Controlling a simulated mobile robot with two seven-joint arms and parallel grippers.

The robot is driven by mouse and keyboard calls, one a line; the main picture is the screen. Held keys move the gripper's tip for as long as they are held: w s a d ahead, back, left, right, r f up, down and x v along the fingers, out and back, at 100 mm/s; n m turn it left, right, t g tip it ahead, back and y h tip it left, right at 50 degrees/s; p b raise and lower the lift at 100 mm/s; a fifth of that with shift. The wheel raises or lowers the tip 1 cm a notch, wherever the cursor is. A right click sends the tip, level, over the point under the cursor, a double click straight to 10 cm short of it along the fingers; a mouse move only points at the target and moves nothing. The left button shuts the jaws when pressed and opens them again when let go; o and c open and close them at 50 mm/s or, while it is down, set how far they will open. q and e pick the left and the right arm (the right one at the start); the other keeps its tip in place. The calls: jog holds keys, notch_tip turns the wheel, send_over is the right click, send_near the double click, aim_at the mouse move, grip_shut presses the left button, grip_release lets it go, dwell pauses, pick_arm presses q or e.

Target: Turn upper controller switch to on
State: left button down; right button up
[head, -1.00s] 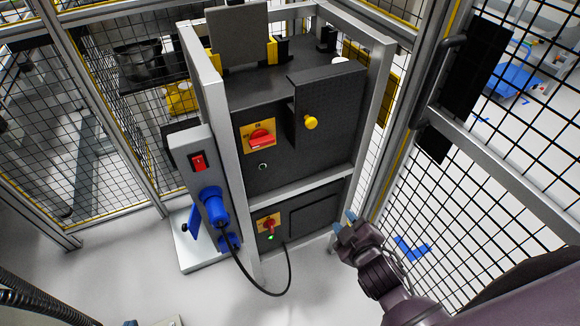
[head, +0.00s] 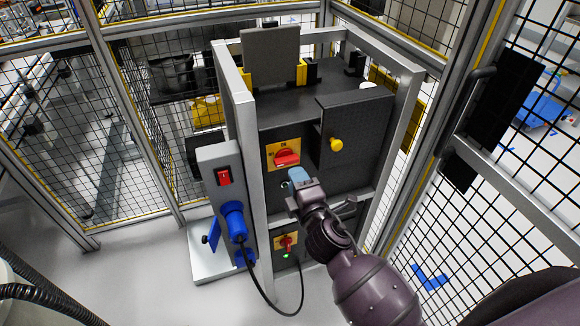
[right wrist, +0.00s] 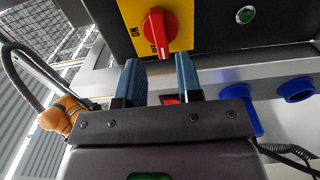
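The upper controller switch is a red rotary knob (head: 287,158) on a yellow plate (head: 283,145) on the dark cabinet front. In the head view the knob lies roughly horizontal. In the right wrist view the red knob (right wrist: 158,27) stands roughly upright, its white mark near the OFF lettering; ON is to the side. My right gripper (head: 297,176) is just below the knob, apart from it. In the right wrist view its two blue fingers (right wrist: 161,75) are open and empty, with the knob beyond the gap. My left gripper is not in view.
A lower red switch (head: 286,243) has a lit green lamp beneath it. A grey box with a red rocker (head: 224,177) and a blue plug (head: 233,220) stands left. A yellow knob (head: 336,145) sticks out to the right of the upper switch. Mesh fencing surrounds the cabinet.

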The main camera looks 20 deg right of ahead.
aim_at(288, 164)
jog(key=shift+w, duration=0.9)
jog(key=shift+w+a+b, duration=0.1)
jog(key=shift+w+b, duration=0.3)
jog(key=shift+w, duration=1.2)
jog(key=shift+w, duration=0.2)
